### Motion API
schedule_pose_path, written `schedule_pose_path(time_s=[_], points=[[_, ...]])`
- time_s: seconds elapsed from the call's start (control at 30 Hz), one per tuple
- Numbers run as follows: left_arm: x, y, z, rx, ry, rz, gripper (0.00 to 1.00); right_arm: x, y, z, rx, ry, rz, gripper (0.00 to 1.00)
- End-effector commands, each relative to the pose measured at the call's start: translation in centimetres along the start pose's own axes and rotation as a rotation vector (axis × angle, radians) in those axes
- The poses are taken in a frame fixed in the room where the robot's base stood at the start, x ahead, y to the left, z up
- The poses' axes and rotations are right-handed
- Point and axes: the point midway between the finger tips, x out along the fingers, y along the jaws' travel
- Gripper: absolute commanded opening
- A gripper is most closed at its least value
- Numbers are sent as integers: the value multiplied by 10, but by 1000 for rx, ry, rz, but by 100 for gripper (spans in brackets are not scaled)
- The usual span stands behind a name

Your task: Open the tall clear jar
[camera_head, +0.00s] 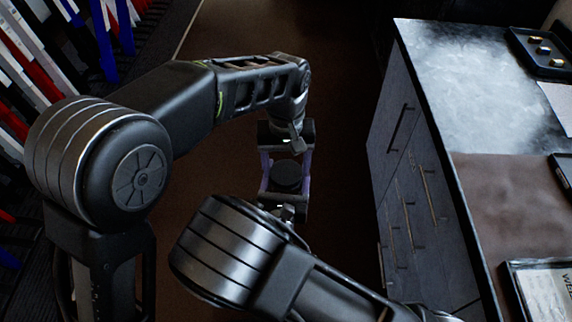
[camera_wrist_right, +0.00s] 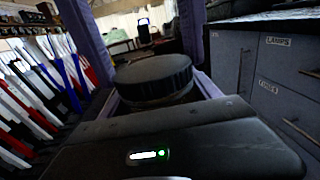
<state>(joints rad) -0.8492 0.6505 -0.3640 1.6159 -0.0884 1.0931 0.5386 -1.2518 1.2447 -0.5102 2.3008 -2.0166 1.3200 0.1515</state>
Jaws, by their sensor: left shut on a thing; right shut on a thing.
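The tall jar shows mainly as its dark round lid (camera_head: 286,178), in the gap between my two grippers. In the right wrist view the ribbed lid (camera_wrist_right: 152,78) sits on the jar, with a thin strip of clear body (camera_wrist_right: 158,101) below it. My left gripper (camera_head: 286,168) reaches in from above, its purple fingers on either side of the lid, shut on it. My right gripper (camera_head: 284,197) comes from the near side, shut on the jar's body. The jar looks upright, held in the air. Most of its body and the finger contacts are hidden.
A dark cabinet (camera_head: 405,150) with drawers stands to the right. Its countertop holds a tray (camera_head: 545,50) with small pieces and a framed sheet (camera_head: 540,290). Red, white and blue boards (camera_head: 50,60) stand at the left. The brown floor (camera_head: 340,110) around the grippers is clear.

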Motion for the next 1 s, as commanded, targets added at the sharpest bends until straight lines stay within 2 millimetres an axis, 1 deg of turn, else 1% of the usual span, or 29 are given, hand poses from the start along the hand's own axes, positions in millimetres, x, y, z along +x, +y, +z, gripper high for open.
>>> schedule_pose_path(time_s=[0.03, 0.1, 0.17, 1.0], points=[[-1, 0, -1, -96, 4, 1, 19, 0, 0, 0, 0, -1, 0, 0], [-1, 0, -1, -204, 4, 2, 19, 0, 0, 0, 0, -1, 0, 0], [-1, 0, -1, -249, 4, 1, 19, 0, 0, 0, 0, -1, 0, 0], [-1, 0, -1, -242, 4, 2, 19, 0, 0, 0, 0, -1, 0, 0]])
